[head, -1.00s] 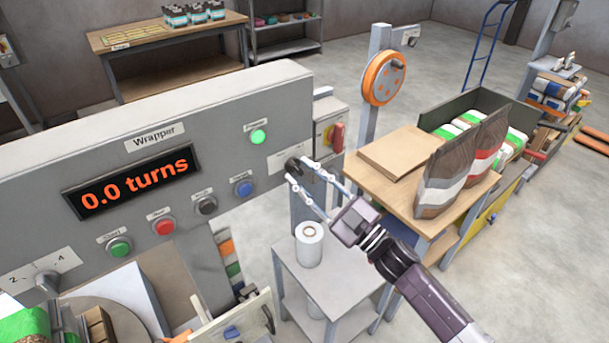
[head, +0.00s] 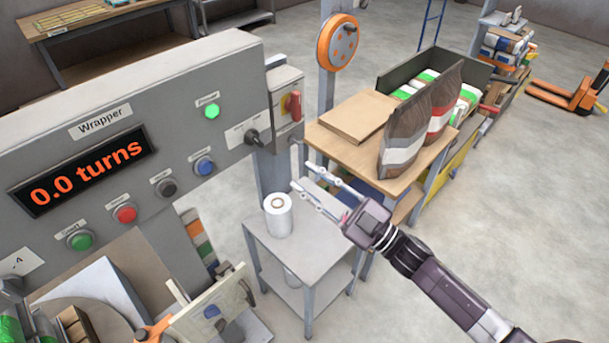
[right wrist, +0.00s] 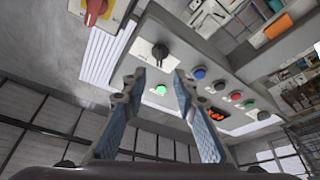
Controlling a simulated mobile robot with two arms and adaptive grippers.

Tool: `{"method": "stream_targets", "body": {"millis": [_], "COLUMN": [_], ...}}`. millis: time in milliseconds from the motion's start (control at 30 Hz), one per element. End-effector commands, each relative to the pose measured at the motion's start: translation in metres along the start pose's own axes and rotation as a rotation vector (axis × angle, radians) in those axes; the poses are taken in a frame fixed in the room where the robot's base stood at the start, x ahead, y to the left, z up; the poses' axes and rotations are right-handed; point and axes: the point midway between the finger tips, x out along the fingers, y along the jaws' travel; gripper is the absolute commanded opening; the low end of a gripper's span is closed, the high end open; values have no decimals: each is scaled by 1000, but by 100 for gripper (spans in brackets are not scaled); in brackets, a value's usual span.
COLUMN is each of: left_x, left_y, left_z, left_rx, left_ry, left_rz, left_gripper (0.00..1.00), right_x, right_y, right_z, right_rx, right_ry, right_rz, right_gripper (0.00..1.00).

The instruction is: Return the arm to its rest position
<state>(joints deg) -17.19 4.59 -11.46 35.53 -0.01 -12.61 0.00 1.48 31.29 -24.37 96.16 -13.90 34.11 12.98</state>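My right gripper (head: 303,176) is open and empty, in front of the wrapper panel and just above and right of the film roll on the small stand. Its two fingers are apart in the right wrist view (right wrist: 157,80). The black rotary knob (head: 252,137) at the panel's right end is clear of the fingers in the head view. In the right wrist view the knob (right wrist: 160,52) appears beyond and between the fingertips. The display (head: 85,172) reads 0.0 turns, and a green lamp (head: 211,111) is lit. My left gripper is not in view.
The stand (head: 300,245) holds the white roll (head: 278,216). A wooden table (head: 322,143) with brown bags (head: 405,128) stands behind my right arm. A red switch (head: 293,105) sits beside the panel. Open floor (head: 530,220) lies to the right.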

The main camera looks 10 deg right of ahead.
Motion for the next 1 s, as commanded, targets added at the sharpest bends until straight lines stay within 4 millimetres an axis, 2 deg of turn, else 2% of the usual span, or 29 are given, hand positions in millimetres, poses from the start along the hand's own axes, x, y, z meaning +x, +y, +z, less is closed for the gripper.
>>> {"method": "stream_targets", "body": {"millis": [333, 467, 567, 667, 700, 767, 800, 867, 900, 967, 1000], "left_x": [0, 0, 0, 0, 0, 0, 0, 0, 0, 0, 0], "left_y": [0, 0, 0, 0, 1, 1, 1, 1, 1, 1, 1], "left_z": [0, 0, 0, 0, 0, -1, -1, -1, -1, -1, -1], "left_rx": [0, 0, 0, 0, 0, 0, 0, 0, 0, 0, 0], "left_ry": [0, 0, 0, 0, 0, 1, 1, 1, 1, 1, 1], "left_rz": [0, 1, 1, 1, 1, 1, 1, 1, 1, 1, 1], "left_gripper": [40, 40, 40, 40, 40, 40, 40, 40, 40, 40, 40], "right_x": [0, -8, -28, -64, -82, -110, -130, -162, -184, -218, -241], "right_y": [0, -1, -5, -18, -26, -40, -51, -70, -85, -107, -124], "right_z": [1, 27, 76, 140, 165, 199, 220, 248, 265, 287, 299], "right_rx": [0, 20, 56, 111, 134, 170, 194, 228, 255, 291, 316], "right_ry": [-3, -66, -191, -362, -435, -541, -611, -714, -782, -881, -948], "right_rz": [1, 25, 69, 121, 139, 164, 178, 194, 203, 214, 219], "right_gripper": [27, 27, 27, 27, 27, 27, 27, 27, 27, 27, 27]}}
